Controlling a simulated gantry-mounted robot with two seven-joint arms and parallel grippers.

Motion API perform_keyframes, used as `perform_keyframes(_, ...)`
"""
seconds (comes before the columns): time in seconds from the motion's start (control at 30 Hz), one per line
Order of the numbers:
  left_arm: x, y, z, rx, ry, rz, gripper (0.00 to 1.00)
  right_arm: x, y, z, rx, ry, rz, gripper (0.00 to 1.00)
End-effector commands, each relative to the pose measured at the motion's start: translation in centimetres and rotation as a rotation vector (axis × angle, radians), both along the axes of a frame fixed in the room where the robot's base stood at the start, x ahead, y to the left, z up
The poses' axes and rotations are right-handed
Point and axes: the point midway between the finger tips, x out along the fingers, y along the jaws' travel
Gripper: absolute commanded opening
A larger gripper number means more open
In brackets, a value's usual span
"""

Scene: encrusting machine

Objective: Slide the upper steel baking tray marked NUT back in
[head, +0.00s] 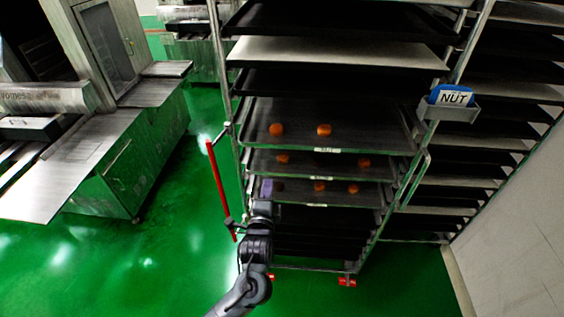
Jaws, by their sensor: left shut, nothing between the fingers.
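The upper steel tray (350,138) with items on it sits in the rack (233,160) and carries two orange pieces (323,130). A small white label (325,150) is on its front edge, too small to read surely. How far this tray stands out of the rack is hard to tell. A blue and white NUT sign (452,97) sits in a grey holder at the rack's right side. My left gripper (263,205) is shut and empty, low at the rack's front left, below the upper tray and apart from it. My right gripper is not in view.
Two lower trays, a middle one (345,168) and a bottom one (345,197), also hold orange pieces. A purple item (269,187) is near my left gripper. A red bar (220,190) stands at the rack's left. A machine (125,160) is far left; green floor lies between.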

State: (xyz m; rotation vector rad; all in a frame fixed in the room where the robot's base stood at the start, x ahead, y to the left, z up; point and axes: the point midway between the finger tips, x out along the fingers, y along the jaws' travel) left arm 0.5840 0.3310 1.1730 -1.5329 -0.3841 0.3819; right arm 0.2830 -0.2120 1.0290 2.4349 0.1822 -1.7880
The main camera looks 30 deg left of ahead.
Motion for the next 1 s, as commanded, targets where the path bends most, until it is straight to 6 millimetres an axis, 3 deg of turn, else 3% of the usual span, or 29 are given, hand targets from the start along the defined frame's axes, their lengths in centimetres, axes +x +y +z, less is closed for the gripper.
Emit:
perform_keyframes(0.27, 2.5, 1.4, 0.2, 0.001, 0.002, 0.009, 0.00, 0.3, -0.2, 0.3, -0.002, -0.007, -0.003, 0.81)
perform_keyframes(0.7, 9.4, 5.1, 0.2, 0.000, 0.002, 0.008, 0.00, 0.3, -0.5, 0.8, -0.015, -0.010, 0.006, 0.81)
perform_keyframes(1.0, 11.8, 6.3, 0.1, 0.000, 0.002, 0.006, 0.00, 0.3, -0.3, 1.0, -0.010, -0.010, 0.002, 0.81)
